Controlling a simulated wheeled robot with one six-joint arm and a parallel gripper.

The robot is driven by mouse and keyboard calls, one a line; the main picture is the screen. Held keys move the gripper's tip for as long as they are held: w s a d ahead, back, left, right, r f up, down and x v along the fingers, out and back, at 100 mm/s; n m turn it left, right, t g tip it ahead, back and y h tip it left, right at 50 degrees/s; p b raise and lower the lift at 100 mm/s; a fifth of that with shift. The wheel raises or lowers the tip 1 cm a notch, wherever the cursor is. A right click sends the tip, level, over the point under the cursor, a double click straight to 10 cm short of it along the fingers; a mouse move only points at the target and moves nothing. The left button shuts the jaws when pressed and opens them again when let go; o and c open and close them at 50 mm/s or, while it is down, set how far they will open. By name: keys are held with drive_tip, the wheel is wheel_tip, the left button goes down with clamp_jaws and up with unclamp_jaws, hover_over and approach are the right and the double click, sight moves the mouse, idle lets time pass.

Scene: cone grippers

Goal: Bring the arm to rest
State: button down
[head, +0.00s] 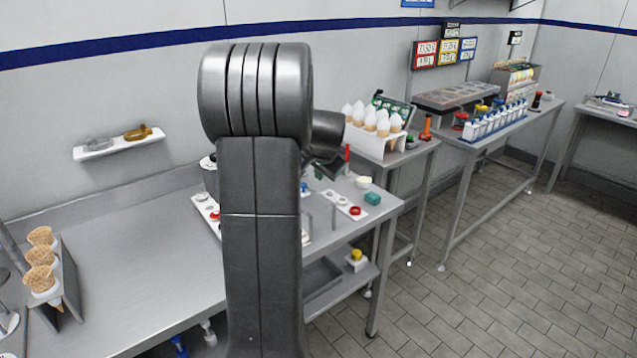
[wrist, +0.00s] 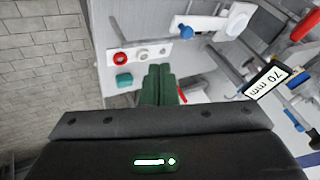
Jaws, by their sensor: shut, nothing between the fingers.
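My arm stands upright in the middle of the head view and hides part of the steel table behind it. My gripper shows in the wrist view as two dark green fingers (wrist: 158,86) pressed together with nothing between them. In the head view only a dark part of the wrist shows to the right of the arm, and the fingertips are hard to make out there. The gripper is over the right part of the table, close to a teal block (wrist: 124,80) and a white strip with a red ring (wrist: 120,59). Whether it touches anything is unclear.
The steel table (head: 130,290) carries a rack of waffle cones (head: 41,262) at left. A white holder of white-topped cones (head: 371,120) stands on a side table. A tag (wrist: 276,80) reads "70 mm". Tiled floor (head: 500,290) is free at right.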

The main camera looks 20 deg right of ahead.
drive_tip(key=shift+s+r, duration=0.4)
drive_tip(key=shift+r, duration=0.15)
drive_tip(key=shift+w+f, duration=0.1)
drive_tip(key=w+a+r+p+x, duration=0.1)
drive_tip(key=a+p+x, duration=0.1)
drive_tip(key=x, duration=0.9)
drive_tip(key=shift+w+f, duration=0.3)
drive_tip(key=shift+w, duration=0.35)
